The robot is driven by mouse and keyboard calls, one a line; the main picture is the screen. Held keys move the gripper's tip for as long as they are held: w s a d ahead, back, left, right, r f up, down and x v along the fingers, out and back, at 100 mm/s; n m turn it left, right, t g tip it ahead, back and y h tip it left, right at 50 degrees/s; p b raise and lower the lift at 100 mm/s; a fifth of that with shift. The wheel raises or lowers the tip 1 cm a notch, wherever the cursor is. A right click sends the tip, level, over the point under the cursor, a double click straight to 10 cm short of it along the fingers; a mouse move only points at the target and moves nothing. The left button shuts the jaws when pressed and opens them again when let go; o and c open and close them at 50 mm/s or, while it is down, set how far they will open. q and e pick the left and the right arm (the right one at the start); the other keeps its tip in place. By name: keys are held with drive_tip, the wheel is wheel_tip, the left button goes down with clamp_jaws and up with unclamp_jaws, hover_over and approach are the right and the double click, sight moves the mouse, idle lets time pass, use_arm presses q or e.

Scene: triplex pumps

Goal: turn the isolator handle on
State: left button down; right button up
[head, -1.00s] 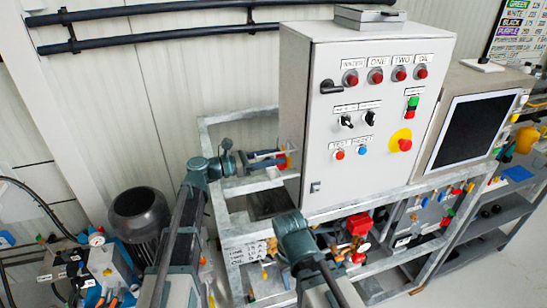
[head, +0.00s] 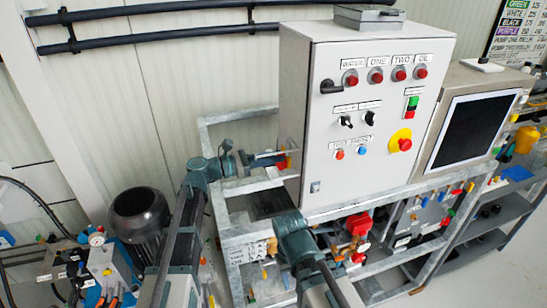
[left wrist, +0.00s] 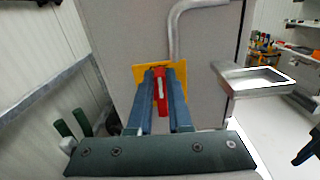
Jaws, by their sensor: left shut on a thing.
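The isolator handle (left wrist: 161,92) is red and sits on a yellow plate (left wrist: 140,76) on the side of the grey control cabinet (left wrist: 118,35). In the left wrist view my left gripper (left wrist: 166,80) is shut on the red handle, with one blue finger on each side of it. The handle stands close to upright in that view. In the head view my left gripper (head: 274,158) reaches the left side of the cabinet (head: 340,90), and only a sliver of red and yellow shows past its fingertips. My right arm is low in the middle, and its gripper does not show clearly.
The cabinet front carries red lamps (head: 388,76), a red and yellow emergency stop (head: 402,142) and a black latch (head: 331,87). A metal frame (head: 222,120) surrounds the cabinet's left side. A bent pipe (left wrist: 175,35) runs close above the handle.

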sight(288, 166)
use_arm(q)
drive_tip(key=m, duration=0.2)
drive_tip(key=s+m, duration=0.1)
drive_tip(key=m, duration=0.2)
drive_tip(key=f+m, duration=0.1)
drive_tip(key=m, duration=0.2)
drive_tip(key=shift+s+d+b, duration=0.25)
drive_tip(key=shift+s+b, duration=0.1)
drive_tip(key=shift+b, duration=0.05)
drive_tip(key=m, duration=0.3)
drive_tip(key=m+b, duration=0.1)
drive_tip(key=m, duration=0.1)
drive_tip(key=shift+s+f, duration=0.25)
drive_tip(key=shift+f, duration=0.1)
drive_tip(key=shift+s+d+f+m+b, duration=0.1)
drive_tip(key=shift+f+m+b, duration=0.15)
drive_tip(key=shift+m, duration=0.85)
drive_tip(key=shift+f+m+b, duration=0.1)
drive_tip(key=shift+f+m, duration=0.1)
drive_tip(key=shift+m, duration=0.9)
drive_tip(key=c, duration=0.8)
unclamp_jaws()
drive_tip(key=shift+c, duration=0.2)
drive_tip(key=v, duration=1.4)
